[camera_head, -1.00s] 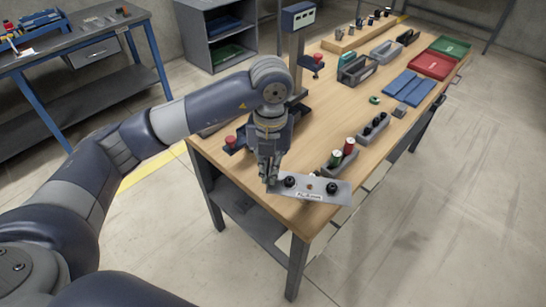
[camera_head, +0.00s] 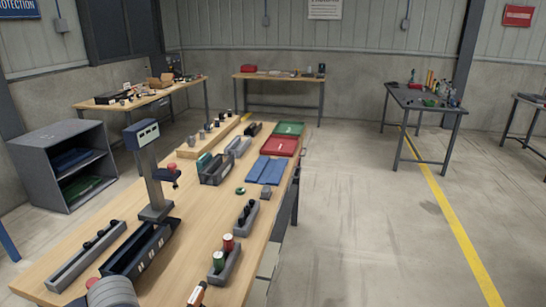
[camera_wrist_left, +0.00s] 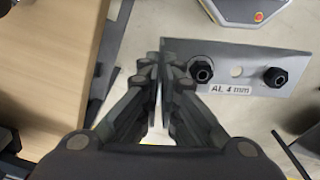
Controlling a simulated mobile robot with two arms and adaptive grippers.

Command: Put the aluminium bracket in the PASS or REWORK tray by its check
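The aluminium bracket (camera_wrist_left: 240,66) is a flat grey plate with two black knobs, a hole between them and an "AL 4 mm" label. In the left wrist view my left gripper (camera_wrist_left: 163,70) is shut on the bracket's left end, with the bracket clear of the wooden table (camera_wrist_left: 50,70). The head view shows neither the bracket nor that gripper. A green tray (camera_head: 289,128) and a red tray (camera_head: 279,147) lie at the bench's far right corner; their lettering is too small to read. My right gripper is out of view.
Open floor (camera_head: 370,230) lies right of the bench.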

